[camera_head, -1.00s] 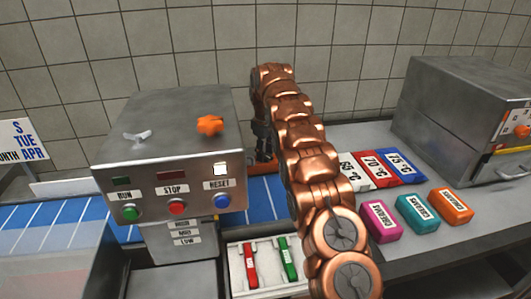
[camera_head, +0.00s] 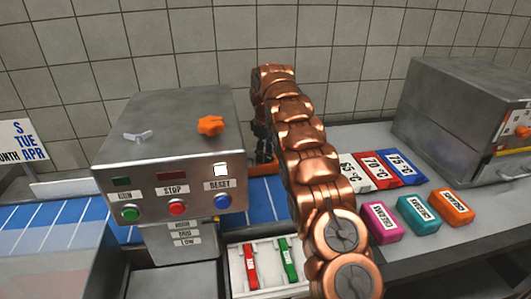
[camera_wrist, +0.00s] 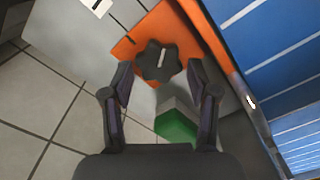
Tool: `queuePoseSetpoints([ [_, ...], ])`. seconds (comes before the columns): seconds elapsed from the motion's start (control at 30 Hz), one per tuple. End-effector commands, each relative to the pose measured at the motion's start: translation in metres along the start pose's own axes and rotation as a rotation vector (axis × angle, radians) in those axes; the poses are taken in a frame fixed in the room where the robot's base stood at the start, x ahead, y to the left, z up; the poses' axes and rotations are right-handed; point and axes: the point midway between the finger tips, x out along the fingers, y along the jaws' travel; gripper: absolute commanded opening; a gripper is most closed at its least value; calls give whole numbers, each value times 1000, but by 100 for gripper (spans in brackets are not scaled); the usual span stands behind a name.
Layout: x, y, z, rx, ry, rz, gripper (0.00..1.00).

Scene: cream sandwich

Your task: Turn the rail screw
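A dark, lobed knob with a pale line across its top, which looks like the rail screw (camera_wrist: 152,64), sits on an orange bracket (camera_wrist: 128,47) in the wrist view. My gripper (camera_wrist: 160,76) has its two fingers spread, with one tip to the left and one to the right of the knob's near side. The fingers look apart from the knob, though contact is hard to judge. In the head view my gripper is a small dark shape beside the control box, mostly hidden behind my copper arm. The orange bracket (camera_head: 266,167) shows there in part.
A metal control box (camera_head: 165,120) with buttons, an orange knob (camera_head: 210,125) and a wing-shaped piece (camera_head: 137,136) on top stands left of my arm. A blue belt (camera_head: 60,218) runs below. A green block (camera_wrist: 175,125) lies under my fingers. Coloured blocks and a metal cabinet (camera_head: 455,115) are right.

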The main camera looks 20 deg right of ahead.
Motion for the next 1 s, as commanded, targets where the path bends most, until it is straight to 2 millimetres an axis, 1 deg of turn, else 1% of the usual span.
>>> queuePoseSetpoints([
  [0.23,0,0,0,13,0,0,59],
  [0.37,0,0,0,66,-1,0,59],
  [1.0,-1,4,2,604,-1,0,59],
])
